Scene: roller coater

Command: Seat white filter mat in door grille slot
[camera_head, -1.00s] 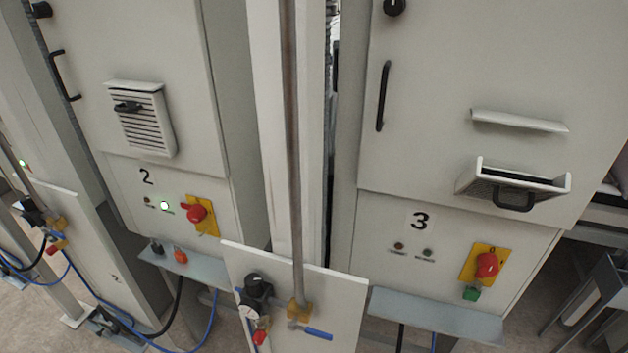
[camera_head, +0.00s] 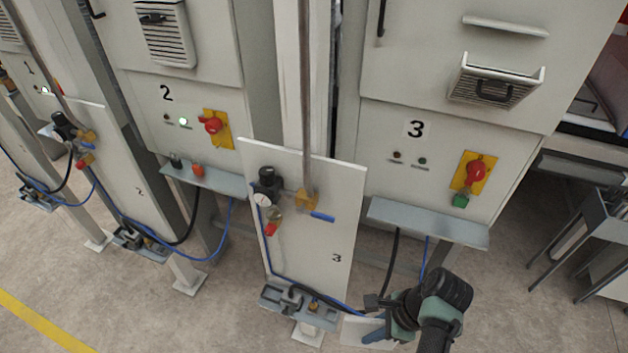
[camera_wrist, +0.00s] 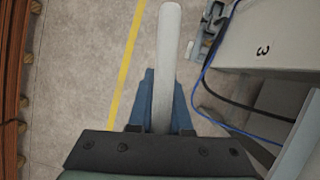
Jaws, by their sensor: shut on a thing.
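The white filter mat (camera_head: 362,333) is in my gripper (camera_head: 384,322) at the bottom of the head view, low by the floor. In the wrist view the mat (camera_wrist: 168,60) shows edge-on as a pale narrow strip between the blue fingers of my gripper (camera_wrist: 163,105), which are shut on it. The door grille (camera_head: 497,82) of cabinet 3 is tilted out from the door with an open top, a black handle on its front. My gripper and the mat are below and left of it, well apart. The inside of the slot is mostly hidden.
A hood strip (camera_head: 505,26) juts out above the grille. A grey ledge (camera_head: 428,222) and a red switch (camera_head: 474,173) are below it. The white valve panel (camera_head: 300,215) with pipe and blue hoses stands left of my gripper. A metal stand (camera_head: 595,235) is at right.

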